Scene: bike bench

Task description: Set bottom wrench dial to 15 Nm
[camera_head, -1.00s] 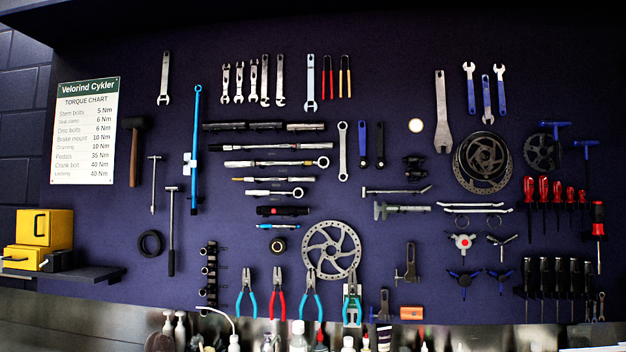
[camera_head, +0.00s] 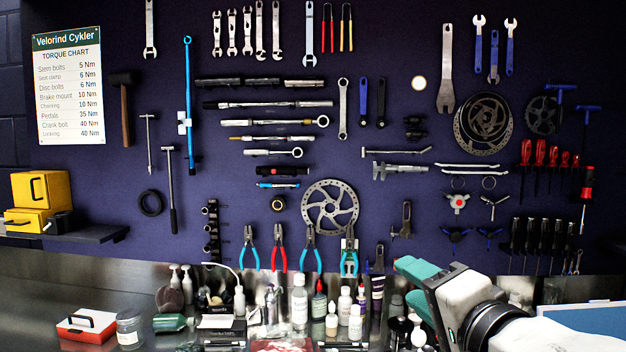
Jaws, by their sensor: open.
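A stack of horizontal torque-type wrenches hangs on the dark blue pegboard, left of centre. It includes a long one (camera_head: 268,104), a shorter one with a yellowish part (camera_head: 271,138), a short silver ring-ended one (camera_head: 273,153), a black tool with a red part (camera_head: 282,170) and a small blue one (camera_head: 278,185) lowest. I cannot tell which is the bottom wrench, and no dial or scale is readable. My gripper (camera_head: 408,286), with teal fingers, is at the lower right over the bench. It is open, looks empty, and is well below and right of the wrenches.
A steel bench (camera_head: 60,285) holds bottles (camera_head: 299,300), a jar (camera_head: 130,328) and a red-and-white box (camera_head: 86,326). Pliers (camera_head: 279,248) and a brake disc (camera_head: 330,207) hang below and right of the wrenches. A torque chart (camera_head: 68,85) hangs at the left.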

